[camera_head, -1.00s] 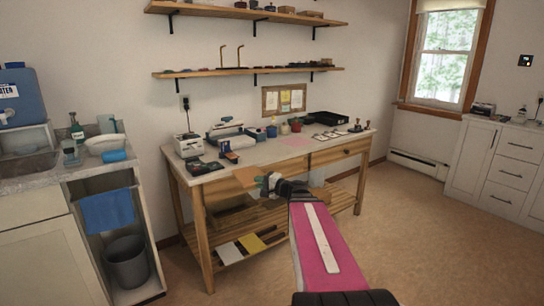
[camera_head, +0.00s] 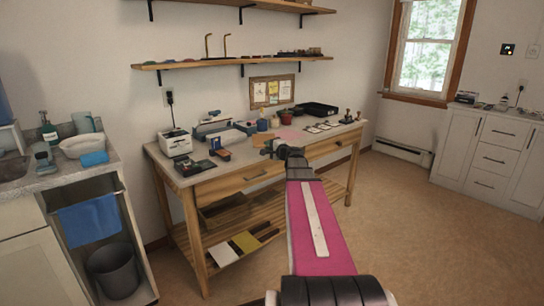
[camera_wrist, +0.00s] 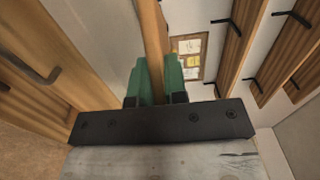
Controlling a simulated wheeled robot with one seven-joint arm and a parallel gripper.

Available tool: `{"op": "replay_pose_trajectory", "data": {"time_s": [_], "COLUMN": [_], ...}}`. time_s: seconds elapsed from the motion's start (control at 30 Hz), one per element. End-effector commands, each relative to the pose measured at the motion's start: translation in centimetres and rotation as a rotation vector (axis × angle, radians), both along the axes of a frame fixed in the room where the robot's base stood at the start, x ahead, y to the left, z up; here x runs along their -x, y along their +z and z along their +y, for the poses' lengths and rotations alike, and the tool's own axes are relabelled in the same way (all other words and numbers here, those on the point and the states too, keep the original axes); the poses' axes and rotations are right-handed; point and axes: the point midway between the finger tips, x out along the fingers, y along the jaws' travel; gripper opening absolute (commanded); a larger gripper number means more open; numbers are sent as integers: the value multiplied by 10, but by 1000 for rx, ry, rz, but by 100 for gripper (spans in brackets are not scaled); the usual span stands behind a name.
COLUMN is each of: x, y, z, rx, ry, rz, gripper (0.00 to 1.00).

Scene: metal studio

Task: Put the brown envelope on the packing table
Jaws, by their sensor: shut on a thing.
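The brown envelope (camera_wrist: 152,45) stands edge-on between my green fingertips in the wrist view. My gripper (camera_wrist: 154,85) is shut on it. In the head view, my gripper (camera_head: 272,149) is at the front edge of the packing table, at about tabletop height. The envelope (camera_head: 262,139) shows there only as a small tan piece, partly hidden by the gripper. The packing table (camera_head: 238,164) is wooden with a pale top and drawers. I cannot tell whether the envelope touches the top.
A white label printer (camera_head: 174,142), a dark card reader (camera_head: 195,168), a red pot (camera_head: 262,125) and a black tray (camera_head: 318,109) stand on the table. A pink sheet (camera_head: 290,135) lies mid-top. Shelves (camera_head: 235,62) hang above. Floor at right is clear.

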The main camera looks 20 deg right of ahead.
Motion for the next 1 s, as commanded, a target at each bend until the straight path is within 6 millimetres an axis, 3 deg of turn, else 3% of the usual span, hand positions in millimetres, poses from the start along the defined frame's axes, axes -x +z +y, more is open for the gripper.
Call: {"op": "replay_pose_trajectory", "data": {"time_s": [0.1,0.3,0.47,0.73,1.0], "x": [-19,-31,-31,-31,-30], "y": [-14,-26,-32,-64,-67], "z": [-18,-31,-33,-32,-32], "rx": [-2,0,-1,-1,0], "ry": [0,0,1,2,1], "rz": [1,0,0,0,-1], "gripper": [0,0,0,0,0]}}
